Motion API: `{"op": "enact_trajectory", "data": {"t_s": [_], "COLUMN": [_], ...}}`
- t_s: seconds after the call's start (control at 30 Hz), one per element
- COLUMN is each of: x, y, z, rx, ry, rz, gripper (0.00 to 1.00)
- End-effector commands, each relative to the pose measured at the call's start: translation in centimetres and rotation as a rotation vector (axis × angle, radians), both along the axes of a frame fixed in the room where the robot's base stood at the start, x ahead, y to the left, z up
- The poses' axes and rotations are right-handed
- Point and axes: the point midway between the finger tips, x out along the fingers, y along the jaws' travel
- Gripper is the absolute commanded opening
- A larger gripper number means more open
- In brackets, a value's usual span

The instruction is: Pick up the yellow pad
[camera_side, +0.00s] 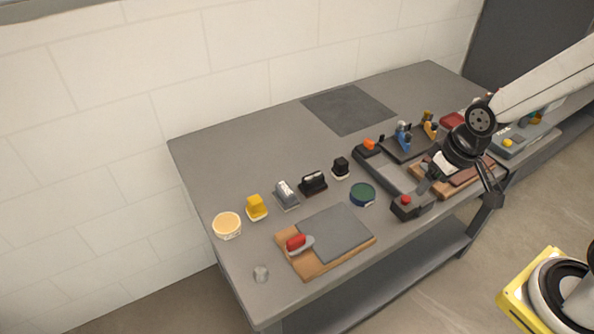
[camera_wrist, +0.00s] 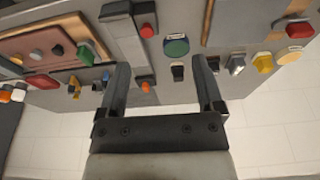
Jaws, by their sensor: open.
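A small yellow block, which looks like the yellow pad (camera_side: 256,207), sits on a pale base towards the left end of the grey bench in the side view. In the wrist view the yellow pad (camera_wrist: 263,62) is at the right, outside the fingers. My gripper (camera_side: 459,188) is above the right part of the bench, far to the right of the pad. In the wrist view my gripper (camera_wrist: 160,68) has its two fingers wide apart with nothing held between them.
A round pale-yellow tub (camera_side: 227,225) stands left of the pad. A grey brush-like item (camera_side: 286,195), a black holder (camera_side: 313,182) and a green round tin (camera_side: 362,193) lie to its right. A wooden board (camera_side: 318,264) with a red-handled tool is in front. The back left bench is clear.

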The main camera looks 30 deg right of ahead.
Motion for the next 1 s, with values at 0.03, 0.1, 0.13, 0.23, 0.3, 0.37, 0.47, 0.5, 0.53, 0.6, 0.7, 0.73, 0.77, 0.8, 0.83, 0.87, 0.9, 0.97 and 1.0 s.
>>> {"op": "enact_trajectory", "data": {"t_s": [0.03, 0.1, 0.13, 0.23, 0.3, 0.37, 0.47, 0.5, 0.53, 0.6, 0.7, 0.73, 0.77, 0.8, 0.83, 0.87, 0.9, 0.97, 1.0], "x": [0.4, 1.2, 1.7, 3.5, 5.1, 6.6, 9.2, 10.1, 10.9, 12.5, 14.7, 15.4, 16.0, 16.8, 17.4, 17.9, 18.6, 19.7, 20.3], "y": [0.2, 0.5, 0.6, 1.4, 2.2, 3.0, 4.5, 5.2, 5.7, 6.9, 8.9, 9.4, 10.1, 10.9, 11.5, 12.2, 13.1, 14.4, 15.3], "z": [0.0, 0.1, 0.1, 0.1, 0.1, 0.1, -0.1, -0.2, -0.3, -0.6, -1.1, -1.2, -1.4, -1.7, -1.8, -2.1, -2.3, -2.8, -3.1], "rx": [0.007, 0.021, 0.027, 0.061, 0.090, 0.118, 0.166, 0.185, 0.200, 0.233, 0.278, 0.291, 0.303, 0.320, 0.333, 0.344, 0.360, 0.382, 0.395], "ry": [0.002, 0.006, 0.008, 0.020, 0.032, 0.042, 0.067, 0.077, 0.085, 0.106, 0.140, 0.151, 0.162, 0.179, 0.189, 0.202, 0.220, 0.248, 0.267], "rz": [-0.015, -0.049, -0.068, -0.150, -0.222, -0.292, -0.414, -0.464, -0.499, -0.585, -0.706, -0.742, -0.776, -0.824, -0.859, -0.894, -0.941, -1.012, -1.057], "gripper": [0.85, 0.85, 0.85, 0.85, 0.85, 0.85, 0.85, 0.85, 0.85, 0.85, 0.85, 0.85, 0.85, 0.85, 0.85, 0.85, 0.85, 0.85, 0.85]}}
